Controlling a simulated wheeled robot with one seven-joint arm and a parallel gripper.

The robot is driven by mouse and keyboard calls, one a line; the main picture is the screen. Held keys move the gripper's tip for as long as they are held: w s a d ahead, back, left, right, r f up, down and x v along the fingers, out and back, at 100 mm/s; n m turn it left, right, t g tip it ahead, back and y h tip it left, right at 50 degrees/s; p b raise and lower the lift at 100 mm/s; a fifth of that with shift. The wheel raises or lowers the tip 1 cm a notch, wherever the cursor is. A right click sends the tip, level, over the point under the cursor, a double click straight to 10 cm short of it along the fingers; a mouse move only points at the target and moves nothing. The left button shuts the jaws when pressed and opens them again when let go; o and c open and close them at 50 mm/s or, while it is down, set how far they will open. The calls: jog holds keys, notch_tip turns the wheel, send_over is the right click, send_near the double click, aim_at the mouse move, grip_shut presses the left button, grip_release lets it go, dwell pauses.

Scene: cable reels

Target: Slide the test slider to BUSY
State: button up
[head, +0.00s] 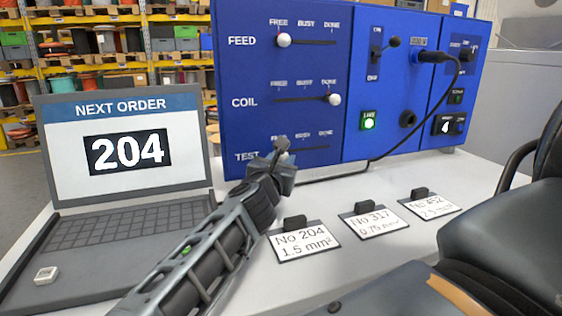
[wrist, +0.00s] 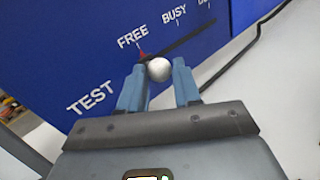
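The TEST slider knob (wrist: 159,69) is a white ball at the FREE end of its dark slot (wrist: 192,39) in the wrist view. A small red mark shows beside it, and BUSY is further up the slot to the right. My gripper (wrist: 158,66) has one blue finger on each side of the knob, with no clear gap between them. It appears shut on the knob. In the head view my gripper (head: 281,152) is at the left end of the TEST row (head: 310,149) and largely hides the knob.
On the blue panel (head: 240,90), the FEED knob (head: 284,40) is at FREE and the COIL knob (head: 335,99) at DONE. A laptop (head: 125,150) showing 204 stands left. Several labelled cards (head: 304,242) lie on the white table before the panel. A black cable (head: 405,136) hangs right.

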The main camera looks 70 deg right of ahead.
grip_shut()
jog(key=s+d+b, duration=0.1)
jog(key=s, duration=0.1)
jog(key=s+d+b, duration=0.1)
jog(key=s+d, duration=0.1)
jog(key=shift+s+d+f, duration=0.1)
jog(key=shift+d+f, duration=0.05)
jog(key=shift+d, duration=0.05)
jog(key=shift+s+d, duration=0.35)
jog(key=shift+s, duration=0.05)
jog(key=shift+o, duration=2.3)
grip_release()
jog(key=shift+b, duration=0.3)
